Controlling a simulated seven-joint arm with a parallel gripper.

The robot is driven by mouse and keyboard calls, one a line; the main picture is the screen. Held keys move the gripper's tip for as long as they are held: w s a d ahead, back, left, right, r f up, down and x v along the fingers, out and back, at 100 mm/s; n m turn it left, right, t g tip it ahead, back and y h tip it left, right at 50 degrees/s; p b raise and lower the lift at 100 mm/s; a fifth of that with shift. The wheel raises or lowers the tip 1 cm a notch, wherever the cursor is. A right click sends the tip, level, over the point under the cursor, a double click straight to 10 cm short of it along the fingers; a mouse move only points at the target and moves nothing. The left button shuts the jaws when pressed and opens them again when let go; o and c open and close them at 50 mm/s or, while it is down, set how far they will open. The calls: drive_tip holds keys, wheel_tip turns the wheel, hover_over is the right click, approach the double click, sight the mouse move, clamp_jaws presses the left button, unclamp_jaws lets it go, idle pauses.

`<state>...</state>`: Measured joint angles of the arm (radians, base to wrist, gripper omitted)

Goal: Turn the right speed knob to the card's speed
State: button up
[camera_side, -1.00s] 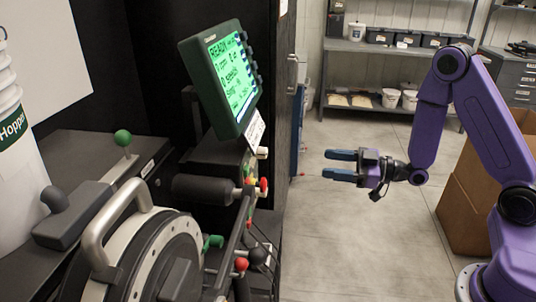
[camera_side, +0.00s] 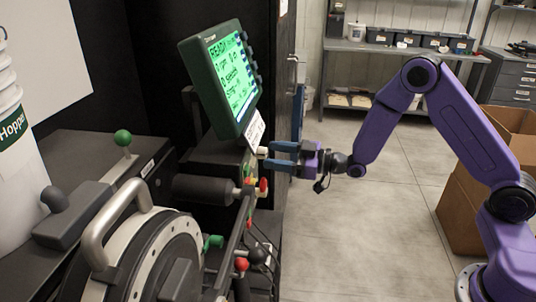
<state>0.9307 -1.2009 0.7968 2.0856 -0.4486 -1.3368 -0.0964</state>
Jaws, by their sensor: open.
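My gripper (camera_side: 271,156) is open, with two blue fingers pointing left at the machine. Its fingertips are right by a small cream knob (camera_side: 262,152) below the screen. From this side I cannot tell if they touch it or straddle it. Which knob is the right speed knob is not readable here. A white card (camera_side: 255,129) hangs under the lower edge of the green-lit screen (camera_side: 232,82). The screen shows "READY" at its top; its other lines and the card's print are too small to read surely.
Below the gripper, red knobs (camera_side: 263,185), a black cylinder (camera_side: 203,189) and levers stick out from the machine. A round drum with a grey handle (camera_side: 112,225) stands in front. A white hopper (camera_side: 12,160) is at left. Floor to the right is clear up to a cardboard box (camera_side: 462,205).

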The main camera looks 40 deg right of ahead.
sight(261, 152)
drive_tip(key=shift+x, duration=1.3)
drive_tip(key=shift+c, duration=0.2)
drive_tip(key=c, duration=1)
